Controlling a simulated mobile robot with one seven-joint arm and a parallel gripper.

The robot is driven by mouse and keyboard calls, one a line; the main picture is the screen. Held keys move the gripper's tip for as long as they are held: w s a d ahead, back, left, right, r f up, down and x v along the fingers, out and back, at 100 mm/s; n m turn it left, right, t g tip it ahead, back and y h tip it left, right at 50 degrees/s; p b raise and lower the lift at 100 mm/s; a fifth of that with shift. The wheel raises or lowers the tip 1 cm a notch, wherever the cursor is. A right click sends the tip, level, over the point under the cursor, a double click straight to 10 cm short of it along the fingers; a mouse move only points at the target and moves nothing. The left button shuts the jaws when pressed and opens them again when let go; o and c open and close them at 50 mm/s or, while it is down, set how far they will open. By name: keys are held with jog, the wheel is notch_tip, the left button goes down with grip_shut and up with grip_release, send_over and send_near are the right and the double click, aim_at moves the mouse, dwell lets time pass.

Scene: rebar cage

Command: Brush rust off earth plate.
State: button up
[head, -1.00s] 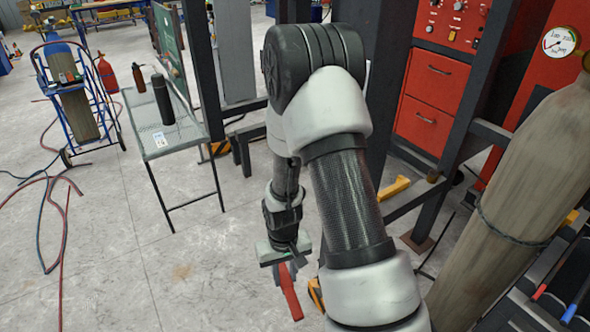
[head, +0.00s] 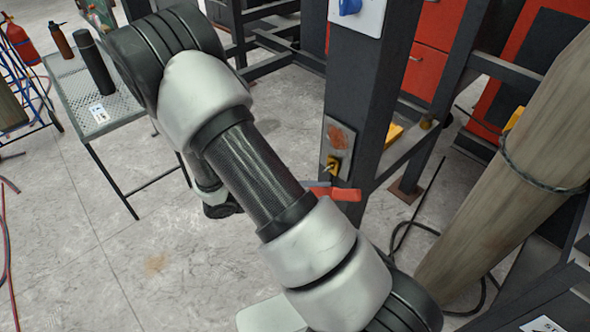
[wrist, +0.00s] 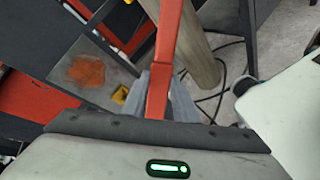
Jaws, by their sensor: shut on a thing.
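The earth plate (head: 339,155) is a small grey plate on the dark steel post, with an orange-brown rust patch (head: 341,136) on its upper part and a yellow fitting (head: 333,166) low on it. The plate also shows in the wrist view (wrist: 117,73), left of the tool, with the rust patch (wrist: 87,71) bare. My gripper (wrist: 158,95) is shut on the red handle of a brush (wrist: 170,45). In the head view the red handle (head: 345,194) shows just below the plate, apparently apart from it. My arm hides most of the gripper there. I cannot make out the bristles.
A mesh table (head: 130,100) with a black flask (head: 94,65) stands at the left. Open floor lies between table and post.

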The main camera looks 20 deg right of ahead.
jog(key=w+a+r+n+t+h+b, duration=0.35)
jog(key=w+r+t, duration=0.3)
jog(key=w, duration=0.25)
jog(key=x, duration=0.6)
jog(key=shift+d+f+n+p, duration=0.35)
jog(key=shift+f+n+p, duration=0.05)
jog(key=shift+f+n, duration=0.05)
jog(key=shift+x, duration=1)
